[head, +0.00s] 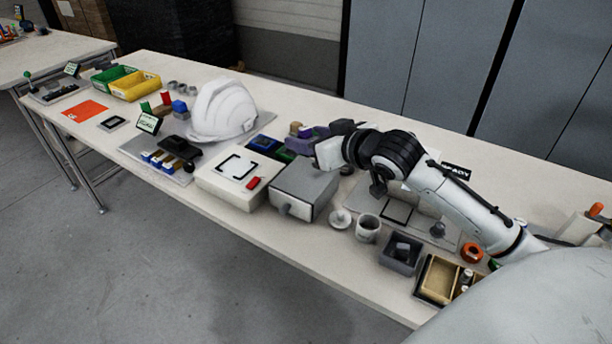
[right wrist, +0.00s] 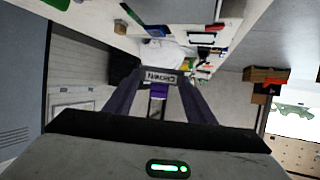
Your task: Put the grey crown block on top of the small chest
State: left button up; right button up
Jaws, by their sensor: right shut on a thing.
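The small chest (head: 305,185) is a grey box with a rounded knob on its front, standing mid-table in the head view. My right gripper (right wrist: 161,82) is shut on the grey crown block (right wrist: 162,75), whose label reads CROWN in the right wrist view. In the head view the right hand (head: 329,153) is just behind and above the chest's back right side. The block and fingertips cannot be told apart clearly there. My left gripper is not in view.
A white box (head: 232,183) with a black-marked top and red piece stands left of the chest. A white helmet shell (head: 224,108) is farther left. A white cup (head: 368,228), dark open box (head: 401,254) and wooden tray (head: 437,279) stand to the right.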

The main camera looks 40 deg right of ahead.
aim_at(309, 181)
notch_tip(309, 181, down, 9)
jog(key=shift+f+b, duration=0.1)
jog(key=shift+b, duration=0.25)
jog(key=shift+f, duration=0.1)
jog(key=o, duration=1)
jog(key=shift+o, duration=0.2)
jog(key=v, duration=1.2)
jog(key=shift+r, duration=0.2)
